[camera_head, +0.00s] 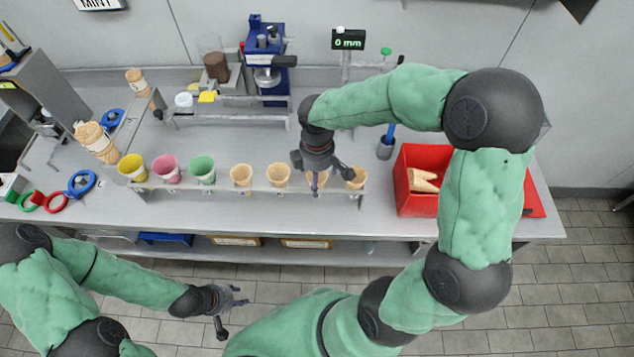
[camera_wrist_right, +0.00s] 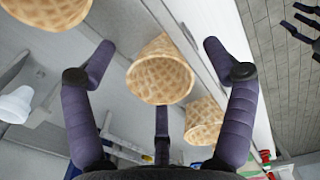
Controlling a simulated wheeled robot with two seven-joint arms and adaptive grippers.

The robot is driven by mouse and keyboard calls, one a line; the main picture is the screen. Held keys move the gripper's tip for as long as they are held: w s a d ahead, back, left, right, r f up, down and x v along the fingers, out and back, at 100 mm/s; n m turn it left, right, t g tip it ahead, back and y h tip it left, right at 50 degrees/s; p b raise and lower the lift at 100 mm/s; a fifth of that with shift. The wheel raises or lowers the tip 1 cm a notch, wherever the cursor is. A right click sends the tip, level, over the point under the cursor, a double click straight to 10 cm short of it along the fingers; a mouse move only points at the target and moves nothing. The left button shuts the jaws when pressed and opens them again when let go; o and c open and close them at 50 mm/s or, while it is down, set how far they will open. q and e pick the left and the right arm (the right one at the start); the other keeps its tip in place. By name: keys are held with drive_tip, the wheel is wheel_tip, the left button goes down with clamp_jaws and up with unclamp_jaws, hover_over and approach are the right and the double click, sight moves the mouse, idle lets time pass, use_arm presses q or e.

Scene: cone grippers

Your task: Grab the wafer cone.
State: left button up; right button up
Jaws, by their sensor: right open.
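Several plain wafer cones stand in a row in the metal rack (camera_head: 220,188) on the counter in the head view. My right gripper (camera_head: 322,172) is over the right end of the row, pointing down. Its fingers are spread and partly hide one cone (camera_head: 317,182). Another cone (camera_head: 355,179) stands just to its right, and two more (camera_head: 278,175) to its left. In the right wrist view a wafer cone (camera_wrist_right: 160,72) lies between the open fingers, with no clear contact visible. My left gripper (camera_head: 226,304) is open and empty, low in front of the counter.
Yellow (camera_head: 131,166), pink (camera_head: 166,168) and green (camera_head: 202,168) cups stand at the rack's left. A red bin (camera_head: 413,202) with cone pieces stands to the right. Stacked cones (camera_head: 95,140) and a blue machine (camera_head: 265,60) stand farther back.

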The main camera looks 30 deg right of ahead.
drive_tip(key=c, duration=0.9)
